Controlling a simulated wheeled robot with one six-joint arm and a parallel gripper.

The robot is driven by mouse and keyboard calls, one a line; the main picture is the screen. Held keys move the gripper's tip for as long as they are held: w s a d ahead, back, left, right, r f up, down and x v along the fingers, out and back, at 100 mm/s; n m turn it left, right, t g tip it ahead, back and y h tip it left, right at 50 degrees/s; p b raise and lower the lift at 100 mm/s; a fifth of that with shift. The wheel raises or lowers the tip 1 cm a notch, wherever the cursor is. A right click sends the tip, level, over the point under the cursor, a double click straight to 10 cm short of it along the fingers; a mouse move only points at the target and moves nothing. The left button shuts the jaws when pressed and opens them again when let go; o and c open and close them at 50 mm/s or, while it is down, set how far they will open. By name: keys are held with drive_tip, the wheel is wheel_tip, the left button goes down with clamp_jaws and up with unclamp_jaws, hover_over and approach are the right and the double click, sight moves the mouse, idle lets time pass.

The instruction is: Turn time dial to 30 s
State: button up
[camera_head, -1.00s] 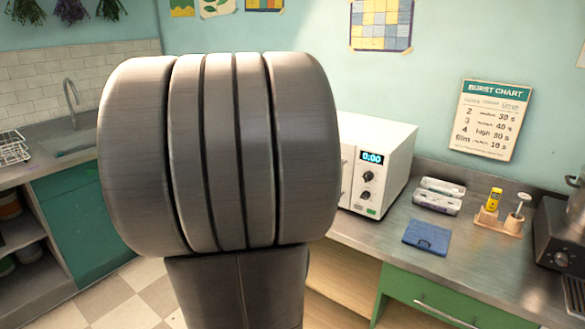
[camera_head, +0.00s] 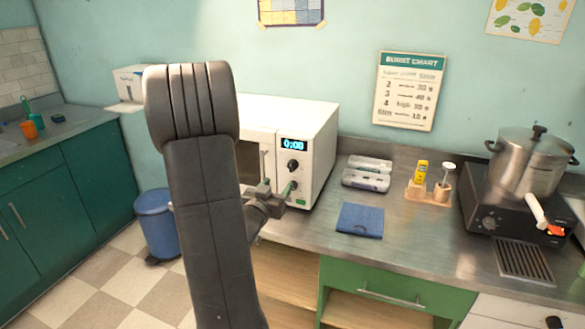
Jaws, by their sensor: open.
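The white microwave (camera_head: 318,140) stands on the metal counter at the centre, with a lit display (camera_head: 293,144) that seems to read about 0:00, its last digit unclear. Below the display are two dark dials, an upper dial (camera_head: 293,166) and a lower dial (camera_head: 293,184). My gripper (camera_head: 277,189) is open in front of the lower part of the control panel, close to the lower dial, which it partly overlaps. I cannot tell whether the fingers touch the dial. My arm hides much of the microwave door.
A burst chart (camera_head: 408,92) hangs on the wall. Right of the microwave are silver packs (camera_head: 366,178), a blue cloth (camera_head: 360,220), a wooden holder (camera_head: 428,192) and a steel pot (camera_head: 530,160) on a burner (camera_head: 485,222). A blue bin (camera_head: 156,222) stands on the floor.

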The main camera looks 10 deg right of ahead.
sight(291, 169)
drive_tip(key=p+x, duration=0.2)
drive_tip(key=x, duration=0.9)
drive_tip(key=c, duration=1)
drive_tip(key=shift+f+b, duration=0.15)
drive_tip(key=shift+b, duration=0.3)
